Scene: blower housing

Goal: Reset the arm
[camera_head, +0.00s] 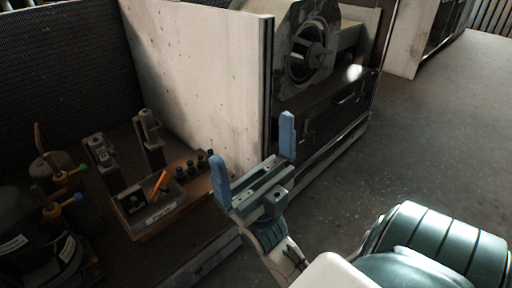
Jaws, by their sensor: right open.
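My right gripper (254,160) is open and empty, with its two blue fingers wide apart and pointing up. It is held in front of the near edge of the white panel, in the middle of the view. My right arm reaches in from the bottom right. The left gripper does not show. The blower housing (308,50) with its round grey fan opening stands behind the panel, apart from the gripper.
A pale panel (200,75) divides the housing bay from the left bay. There, a small tray (152,212) holds an orange-handled item (160,183). Dark equipment (35,240) with hoses stands at bottom left. Grey floor (440,130) is free on the right.

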